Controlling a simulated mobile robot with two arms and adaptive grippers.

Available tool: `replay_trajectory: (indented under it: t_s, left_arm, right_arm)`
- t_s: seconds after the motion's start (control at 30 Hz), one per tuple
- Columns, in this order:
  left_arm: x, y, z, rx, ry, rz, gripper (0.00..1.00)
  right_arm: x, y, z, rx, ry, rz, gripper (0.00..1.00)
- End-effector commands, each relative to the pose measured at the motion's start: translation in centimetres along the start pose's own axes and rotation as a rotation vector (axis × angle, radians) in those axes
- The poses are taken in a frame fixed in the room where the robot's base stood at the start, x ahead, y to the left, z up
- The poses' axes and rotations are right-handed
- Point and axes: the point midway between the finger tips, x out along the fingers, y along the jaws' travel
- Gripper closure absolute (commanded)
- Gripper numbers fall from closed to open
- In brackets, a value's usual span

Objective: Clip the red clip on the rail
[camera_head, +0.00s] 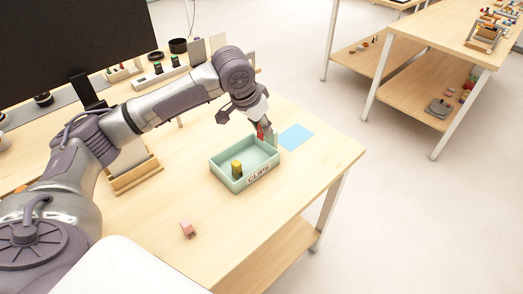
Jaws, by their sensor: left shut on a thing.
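My left gripper (263,124) points down over the far right corner of the pale green tray labelled "CLIPS" (229,181). It is shut on the small red clip (261,132), which shows between and below the fingers. I cannot tell whether the clip touches the tray. A yellow clip-like piece (236,168) stands inside the tray. I cannot make out the rail for certain. My right gripper is not in view.
A blue sheet (296,137) lies right of the tray. A wooden stand (136,177), a white strip with dark knobs (160,76) and a black monitor (75,40) are at left and back. The table's right side is clear.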

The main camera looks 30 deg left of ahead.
Motion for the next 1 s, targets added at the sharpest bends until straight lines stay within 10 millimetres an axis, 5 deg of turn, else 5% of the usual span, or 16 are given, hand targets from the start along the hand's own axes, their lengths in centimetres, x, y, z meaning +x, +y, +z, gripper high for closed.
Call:
replay_trajectory:
  t_s: [0.5,0.97,1.0]
  left_arm:
    - [7.8,0.0,3.3,-0.001,-0.004,0.001,1.0]
    - [8.7,0.0,3.7,0.0,-0.001,0.0,1.0]
    - [8.8,0.0,3.7,0.0,-0.002,-0.001,0.73]
  right_arm:
    - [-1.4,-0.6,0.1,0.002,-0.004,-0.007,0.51]
    - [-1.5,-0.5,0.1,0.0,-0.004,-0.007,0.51]
    - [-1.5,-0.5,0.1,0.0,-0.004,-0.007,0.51]
